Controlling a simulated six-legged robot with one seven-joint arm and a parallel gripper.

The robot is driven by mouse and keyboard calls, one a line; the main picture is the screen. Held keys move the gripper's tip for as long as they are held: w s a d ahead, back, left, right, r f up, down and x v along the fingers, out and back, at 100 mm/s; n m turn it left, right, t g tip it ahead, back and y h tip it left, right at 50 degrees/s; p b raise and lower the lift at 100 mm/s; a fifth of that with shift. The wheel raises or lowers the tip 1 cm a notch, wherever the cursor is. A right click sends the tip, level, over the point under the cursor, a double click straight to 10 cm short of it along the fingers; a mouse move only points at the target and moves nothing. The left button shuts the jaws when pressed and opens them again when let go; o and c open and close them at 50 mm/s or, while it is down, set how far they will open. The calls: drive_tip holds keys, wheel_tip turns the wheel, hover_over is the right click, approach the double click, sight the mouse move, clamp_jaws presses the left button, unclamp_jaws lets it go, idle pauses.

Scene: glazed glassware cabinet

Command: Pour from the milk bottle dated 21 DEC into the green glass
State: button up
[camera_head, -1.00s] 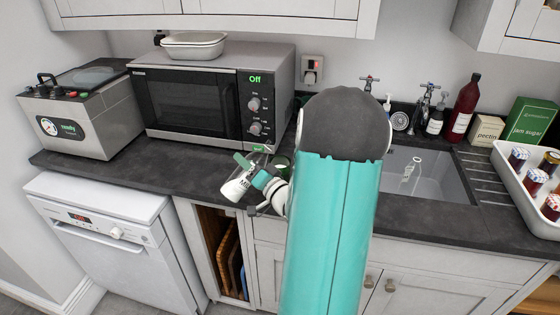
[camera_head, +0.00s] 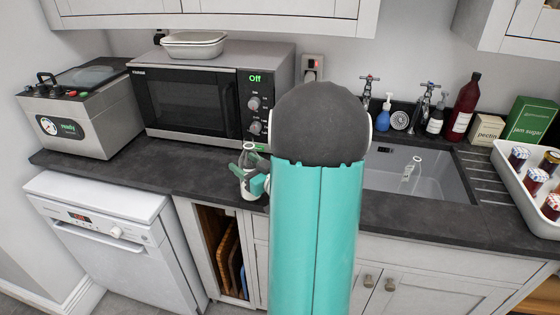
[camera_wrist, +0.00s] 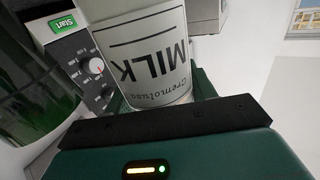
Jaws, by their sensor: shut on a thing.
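My gripper (camera_head: 248,178) is shut on a milk bottle (camera_head: 249,159) above the dark worktop, in front of the microwave's right end. The bottle stands close to upright in the head view. In the wrist view the milk bottle (camera_wrist: 150,55) shows its white MILK label upside down, and no date is readable. The green glass (camera_wrist: 32,85) shows at the left of the wrist view, beside the bottle and apart from the gripper. In the head view my arm hides the glass. The milk level in the bottle cannot be told.
The microwave (camera_head: 190,105) stands behind the bottle. Another clear bottle (camera_head: 412,172) stands in the sink (camera_head: 440,185). A white tray of jars (camera_head: 515,185) is at the right. The worktop left of the bottle is clear.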

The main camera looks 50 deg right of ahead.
sight(245, 150)
drive_tip(key=shift+r, duration=2.55)
